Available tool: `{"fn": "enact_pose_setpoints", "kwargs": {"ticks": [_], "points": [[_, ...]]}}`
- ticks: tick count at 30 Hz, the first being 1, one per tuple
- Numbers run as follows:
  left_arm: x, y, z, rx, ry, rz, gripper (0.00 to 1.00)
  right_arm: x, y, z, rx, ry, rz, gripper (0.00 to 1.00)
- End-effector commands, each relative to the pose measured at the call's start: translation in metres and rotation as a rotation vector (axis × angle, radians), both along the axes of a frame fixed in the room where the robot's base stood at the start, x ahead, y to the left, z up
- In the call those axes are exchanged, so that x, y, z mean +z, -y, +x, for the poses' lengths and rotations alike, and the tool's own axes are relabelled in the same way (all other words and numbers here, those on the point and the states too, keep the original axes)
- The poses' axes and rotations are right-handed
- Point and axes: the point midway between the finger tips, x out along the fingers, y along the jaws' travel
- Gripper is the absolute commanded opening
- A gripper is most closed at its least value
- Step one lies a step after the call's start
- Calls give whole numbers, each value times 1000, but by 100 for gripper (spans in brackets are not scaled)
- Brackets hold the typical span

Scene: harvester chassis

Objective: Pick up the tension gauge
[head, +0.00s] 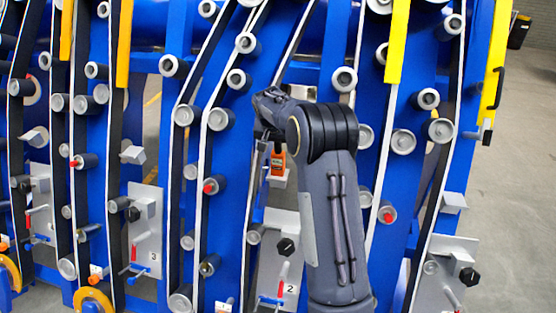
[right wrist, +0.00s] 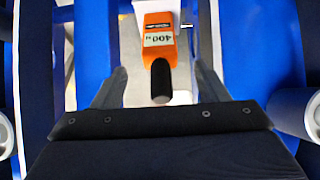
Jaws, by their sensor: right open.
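The tension gauge (right wrist: 158,45) is orange with a white label reading 400 N and a black lower end. In the right wrist view it is at the top centre, beyond and between the fingertips. My right gripper (right wrist: 160,85) is open, with a finger on each side of the gauge's black end and no visible contact. In the head view, a small part of the gauge (head: 278,161) shows just left of my right forearm, above a light bracket. My right wrist hides much of the gripper there. My left gripper is not in view.
Blue upright frames (head: 232,150) of the harvester carry belts and several grey rollers (head: 404,141) close around my right arm. A grey plate (head: 284,255) marked 2, with a black knob and red lever, is below the gauge. Open floor (head: 520,170) lies at right.

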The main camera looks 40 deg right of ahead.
Motion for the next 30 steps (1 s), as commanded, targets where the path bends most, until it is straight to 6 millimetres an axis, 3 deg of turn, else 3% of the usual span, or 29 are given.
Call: {"fn": "enact_pose_setpoints", "kwargs": {"ticks": [10, 20, 30], "points": [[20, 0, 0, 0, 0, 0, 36, -42, 15, 11, 1, -3, 2, 67], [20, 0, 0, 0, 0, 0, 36, -50, 17, 13, 2, 2, 1, 66], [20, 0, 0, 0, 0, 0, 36, -49, 17, 13, 2, 1, 2, 21]]}}
